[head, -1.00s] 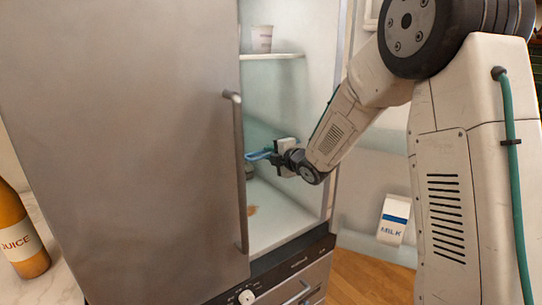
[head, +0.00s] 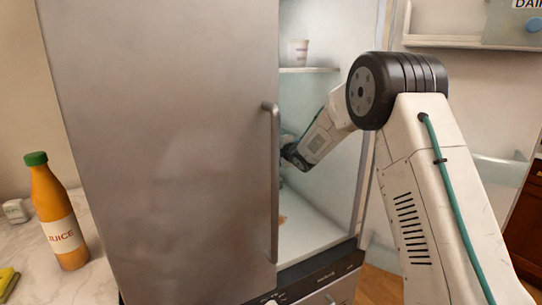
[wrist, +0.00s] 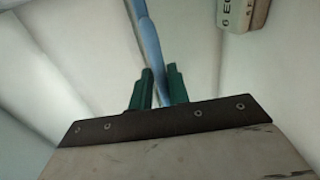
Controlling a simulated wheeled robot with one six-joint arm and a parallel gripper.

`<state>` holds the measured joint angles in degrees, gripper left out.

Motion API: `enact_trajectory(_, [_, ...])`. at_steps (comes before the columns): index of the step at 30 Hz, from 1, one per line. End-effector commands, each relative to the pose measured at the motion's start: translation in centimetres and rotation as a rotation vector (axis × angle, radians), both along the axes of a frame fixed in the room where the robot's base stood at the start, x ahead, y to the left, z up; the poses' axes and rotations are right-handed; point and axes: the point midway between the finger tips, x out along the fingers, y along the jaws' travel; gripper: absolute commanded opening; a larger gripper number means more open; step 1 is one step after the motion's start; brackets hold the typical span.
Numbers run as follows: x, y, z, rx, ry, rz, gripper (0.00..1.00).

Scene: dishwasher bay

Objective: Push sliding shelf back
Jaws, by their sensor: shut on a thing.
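My gripper (wrist: 158,88), with two green fingers, is shut on a thin blue bar (wrist: 148,35) in the wrist view. The bar runs up and away from between the fingers. In the head view my wrist (head: 296,156) is inside the open fridge, and the fingers and bar are hidden behind the steel door. A white shelf (head: 318,70) is above my wrist, with a pale cup (head: 298,52) on it. I cannot tell which surface is the sliding shelf or whether the bar belongs to it.
The steel door (head: 165,150) with its long vertical handle (head: 274,185) covers the fridge's left side. A carton marked "EG" (wrist: 240,10) is at the wrist view's upper right. An orange juice bottle (head: 58,215) stands on the counter at left. A brownish spot (head: 283,219) marks the fridge floor.

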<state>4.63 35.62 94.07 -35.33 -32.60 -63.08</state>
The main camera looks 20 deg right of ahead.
Motion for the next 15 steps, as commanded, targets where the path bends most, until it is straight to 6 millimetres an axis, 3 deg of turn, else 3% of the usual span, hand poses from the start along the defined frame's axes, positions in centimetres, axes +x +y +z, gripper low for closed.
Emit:
enact_trajectory(1, [0.27,-0.1,-1.07,-0.004,0.018,-0.002,0.0])
enact_trajectory(15, [1.27,-0.29,-1.14,-0.005,0.02,-0.008,0.0])
